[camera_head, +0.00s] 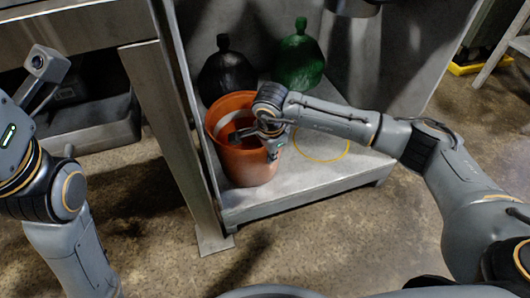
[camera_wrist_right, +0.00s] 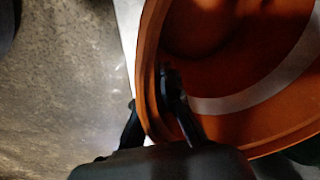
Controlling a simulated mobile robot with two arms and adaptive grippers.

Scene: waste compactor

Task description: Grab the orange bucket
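The orange bucket (camera_head: 243,165) stands upright on a grey metal platform, its open mouth facing up. In the right wrist view the bucket (camera_wrist_right: 215,75) fills the right side. The dark fingers of my right gripper (camera_wrist_right: 150,88) straddle the bucket wall, one inside and one outside. The rim runs between them; whether they press on it is unclear.
A black bag (camera_head: 227,75) and a green bag (camera_head: 298,60) sit behind the bucket. A yellow ring (camera_head: 322,159) marks the platform (camera_head: 305,182) to its right. A metal post (camera_head: 173,130) rises close on the left. Bare floor (camera_head: 330,235) lies in front.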

